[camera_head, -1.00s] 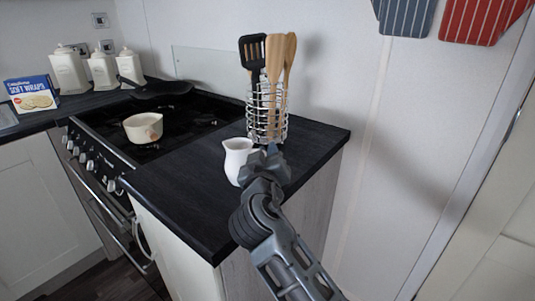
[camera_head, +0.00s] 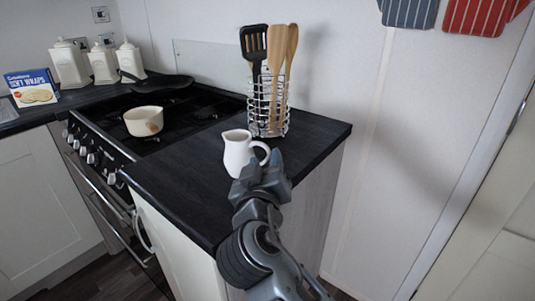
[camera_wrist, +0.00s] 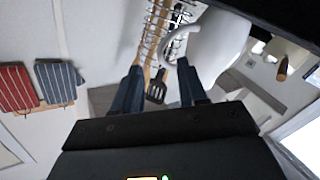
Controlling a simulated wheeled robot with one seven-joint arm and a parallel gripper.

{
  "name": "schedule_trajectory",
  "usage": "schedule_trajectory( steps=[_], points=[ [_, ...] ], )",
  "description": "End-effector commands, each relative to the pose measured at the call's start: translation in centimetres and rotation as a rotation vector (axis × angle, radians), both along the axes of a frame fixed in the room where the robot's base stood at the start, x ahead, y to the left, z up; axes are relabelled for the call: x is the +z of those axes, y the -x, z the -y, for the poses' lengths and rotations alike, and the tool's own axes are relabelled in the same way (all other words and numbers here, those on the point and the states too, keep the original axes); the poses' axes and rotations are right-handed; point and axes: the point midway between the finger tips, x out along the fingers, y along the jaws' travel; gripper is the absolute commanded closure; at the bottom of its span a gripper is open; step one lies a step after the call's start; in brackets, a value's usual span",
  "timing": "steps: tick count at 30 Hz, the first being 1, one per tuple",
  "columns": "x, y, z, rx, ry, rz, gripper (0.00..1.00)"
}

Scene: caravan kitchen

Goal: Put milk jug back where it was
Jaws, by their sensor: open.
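The white milk jug (camera_head: 239,154) stands upright on the dark worktop (camera_head: 195,185), with its handle on the right. My gripper (camera_head: 262,170) is just in front of the jug, near its handle side. In the wrist view, the two fingers (camera_wrist: 160,76) are apart with nothing held between them. The jug also shows at the top right of the wrist view (camera_wrist: 218,48), close to the right finger, its handle just past the fingertips. My gripper hides part of the jug's base in the head view; I cannot tell whether they touch.
A wire utensil holder (camera_head: 267,108) with spatulas and wooden spoons stands close behind the jug. A cream pan (camera_head: 143,121) sits on the hob to the left. The worktop's right edge (camera_head: 325,147) is close by. The worktop left of the jug is clear.

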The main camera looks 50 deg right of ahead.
Motion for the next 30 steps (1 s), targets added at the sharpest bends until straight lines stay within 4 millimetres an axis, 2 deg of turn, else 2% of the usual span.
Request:
schedule_trajectory(
  steps=[3,9,30],
  points=[
    [-0.2,1.2,-1.8,0.002,0.000,0.000,0.58],
    [0.0,2.3,-3.3,0.000,-0.001,0.001,0.58],
    [0.0,2.5,-3.5,-0.001,-0.001,0.001,0.58]
  ],
)
